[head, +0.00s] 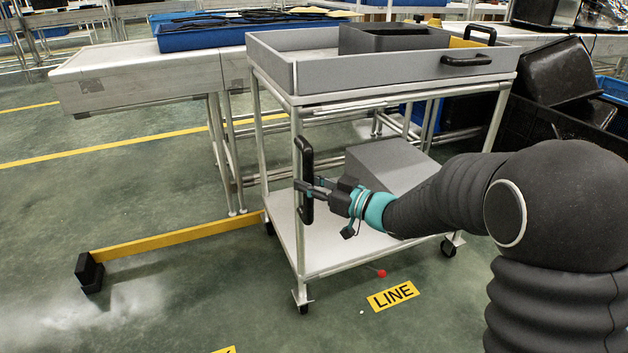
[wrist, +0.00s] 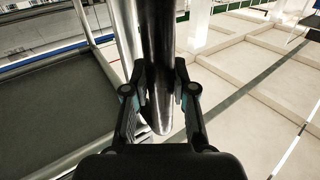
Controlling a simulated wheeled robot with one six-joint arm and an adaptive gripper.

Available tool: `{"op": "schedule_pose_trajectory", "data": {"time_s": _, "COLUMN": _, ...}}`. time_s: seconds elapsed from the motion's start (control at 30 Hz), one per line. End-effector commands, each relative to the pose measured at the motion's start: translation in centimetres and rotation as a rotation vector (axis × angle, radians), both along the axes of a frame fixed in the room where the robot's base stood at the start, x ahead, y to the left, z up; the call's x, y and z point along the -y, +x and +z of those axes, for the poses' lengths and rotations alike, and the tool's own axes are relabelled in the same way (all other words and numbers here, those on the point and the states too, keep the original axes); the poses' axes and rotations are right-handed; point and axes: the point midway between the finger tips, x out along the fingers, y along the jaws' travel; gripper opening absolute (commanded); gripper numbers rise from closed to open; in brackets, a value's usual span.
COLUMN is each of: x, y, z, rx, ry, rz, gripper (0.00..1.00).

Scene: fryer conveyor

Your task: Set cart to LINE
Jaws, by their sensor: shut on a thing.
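The cart (head: 322,262) is a grey metal trolley with a tray top, a lower shelf and castors. It stands in the middle of the head view. A black vertical handle (head: 307,160) is fixed to its near left post. My gripper (head: 304,189) is shut on this handle; in the wrist view the fingers (wrist: 159,95) close around the dark bar (wrist: 157,40). A yellow floor label reading LINE (head: 393,296) lies on the green floor just in front of the cart's lower shelf. A small red ball-like knob (head: 381,273) shows beneath the shelf edge.
A yellow bar (head: 180,238) with a black end block (head: 89,272) lies low at the cart's left. A conveyor (head: 140,75) stands behind. Black crates (head: 560,80) crowd the right. A second yellow label (head: 224,350) is cut off at the bottom. White haze covers the floor at lower left.

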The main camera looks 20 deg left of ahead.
Motion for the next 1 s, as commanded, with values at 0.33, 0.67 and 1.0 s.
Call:
{"op": "schedule_pose_trajectory", "data": {"time_s": 0.33, "x": 0.13, "y": 0.40, "z": 0.32, "rx": 0.003, "ry": 0.005, "rz": 0.003, "gripper": 0.00}}
{"op": "schedule_pose_trajectory", "data": {"time_s": 0.67, "x": 0.28, "y": 0.53, "z": 0.29, "rx": 0.003, "ry": 0.004, "rz": 0.000, "gripper": 0.52}}
{"op": "schedule_pose_trajectory", "data": {"time_s": 1.0, "x": 0.32, "y": 0.10, "z": 0.12, "rx": 0.001, "ry": 0.002, "rz": 0.008, "gripper": 0.52}}
